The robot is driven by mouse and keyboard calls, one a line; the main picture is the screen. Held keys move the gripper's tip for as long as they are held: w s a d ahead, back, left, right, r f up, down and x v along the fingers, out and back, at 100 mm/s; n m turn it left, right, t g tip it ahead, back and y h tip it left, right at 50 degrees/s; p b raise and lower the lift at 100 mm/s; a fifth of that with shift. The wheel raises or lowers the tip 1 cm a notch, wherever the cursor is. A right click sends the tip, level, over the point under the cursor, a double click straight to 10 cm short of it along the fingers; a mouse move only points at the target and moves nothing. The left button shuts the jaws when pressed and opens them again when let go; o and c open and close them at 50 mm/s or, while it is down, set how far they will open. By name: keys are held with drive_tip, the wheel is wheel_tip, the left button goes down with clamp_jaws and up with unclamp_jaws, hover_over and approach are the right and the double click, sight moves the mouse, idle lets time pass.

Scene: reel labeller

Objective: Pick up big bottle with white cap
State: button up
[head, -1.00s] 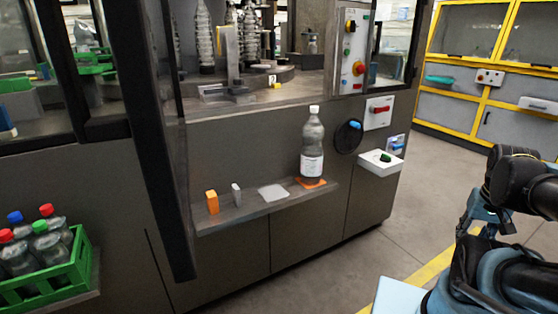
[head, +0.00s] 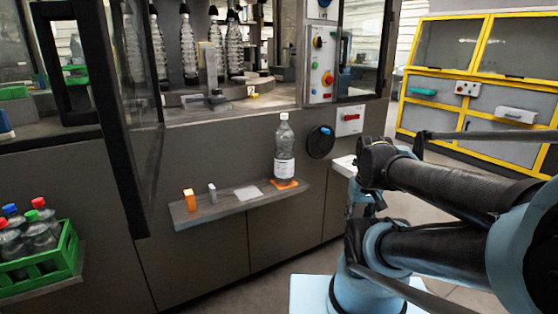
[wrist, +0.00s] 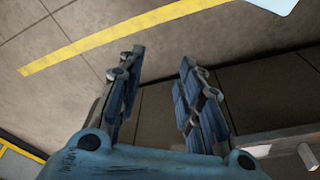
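Floor and the dark machine panel lie beyond the fingers. The bottle is not seen in the wrist view. In the head view my arm is at the right, apart from the bottle, and my fingertips cannot be made out there.
A green crate (head: 44,270) with several bottles stands at the lower left. An open dark-framed door (head: 140,190) juts out left of the shelf.

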drive_tip(key=shift+o, duration=0.6)
drive_tip(key=shift+o, duration=1.3)
drive_tip(key=shift+s+r, duration=0.25)
drive_tip(key=shift+r, duration=0.05)
wheel_tip(320, 180, up, 36)
drive_tip(key=n+g+y, duration=0.1)
drive_tip(key=n+y, duration=0.2)
drive_tip(key=n, duration=1)
hover_over(285, 114)
drive_tip(key=d, duration=0.3)
drive_tip(key=x, duration=1)
drive_tip(key=shift+s+d+f, duration=0.2)
drive_tip(key=shift+s, duration=0.1)
drive_tip(key=shift+d+x, duration=0.1)
drive_tip(key=shift+x, duration=1.4)
drive_tip(key=shift+d+x, duration=0.15)
drive_tip(key=shift+x, duration=1.4)
